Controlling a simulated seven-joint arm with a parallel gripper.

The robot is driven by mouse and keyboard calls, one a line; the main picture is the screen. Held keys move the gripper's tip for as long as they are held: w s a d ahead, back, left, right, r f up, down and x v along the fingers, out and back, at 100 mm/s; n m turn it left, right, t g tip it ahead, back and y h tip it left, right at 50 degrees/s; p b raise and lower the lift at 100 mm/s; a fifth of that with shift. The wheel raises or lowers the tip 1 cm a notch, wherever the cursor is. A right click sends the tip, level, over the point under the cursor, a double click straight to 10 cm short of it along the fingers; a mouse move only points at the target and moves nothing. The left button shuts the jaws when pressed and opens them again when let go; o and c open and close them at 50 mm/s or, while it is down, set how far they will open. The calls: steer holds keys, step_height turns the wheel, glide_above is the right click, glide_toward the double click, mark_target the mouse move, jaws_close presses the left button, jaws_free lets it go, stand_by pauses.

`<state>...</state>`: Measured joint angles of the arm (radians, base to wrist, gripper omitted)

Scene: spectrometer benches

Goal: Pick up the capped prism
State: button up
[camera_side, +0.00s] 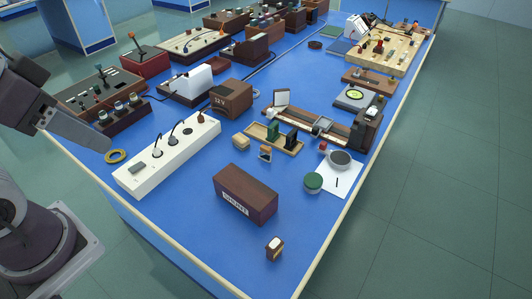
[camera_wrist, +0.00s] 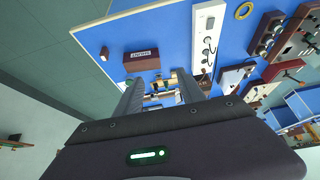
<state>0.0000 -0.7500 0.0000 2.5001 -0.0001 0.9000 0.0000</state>
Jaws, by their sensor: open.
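A small brown block with a pale middle (camera_side: 274,248), which looks like the capped prism, stands alone near the front corner of the blue bench. In the wrist view it appears as a small brown piece (camera_wrist: 104,53) left of the dark labelled box. A similar small wooden-framed piece (camera_side: 265,153) stands farther back, so I cannot be fully sure which is the prism. My gripper (camera_wrist: 160,82) is open and empty, high above the bench. Its fingers point toward the bench middle, well apart from both pieces. My arm comes in from the left in the side view.
The dark labelled box (camera_side: 245,194) stands between the two small pieces. The blue surface around the front block is clear; the bench edge is close.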

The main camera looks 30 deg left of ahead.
steer(key=n+g+h, duration=0.4)
steer(key=n+h, duration=0.6)
steer(key=n, duration=0.6)
glide_above(266, 148)
steer(key=s+a, duration=0.2)
steer(key=s, duration=0.5)
step_height(266, 148, down, 16)
steer(key=w+a+f+n+t, duration=0.1)
steer(key=f+n, duration=0.1)
steer(key=f, duration=0.1)
steer(key=w+a+f+n+t+h, duration=0.1)
steer(key=w+f+n, duration=0.1)
steer(key=f, duration=0.2)
steer(key=w+a+f+n+t, duration=0.1)
steer(key=f+n, duration=0.1)
steer(key=f, duration=0.2)
steer(key=shift+w+a, duration=0.15)
steer(key=shift+w, duration=0.15)
steer(key=shift+n, duration=0.3)
steer(key=x, duration=0.7)
steer(key=shift+a+f, duration=0.15)
steer(key=shift+f, duration=0.25)
steer(key=shift+w, duration=0.1)
jaws_close()
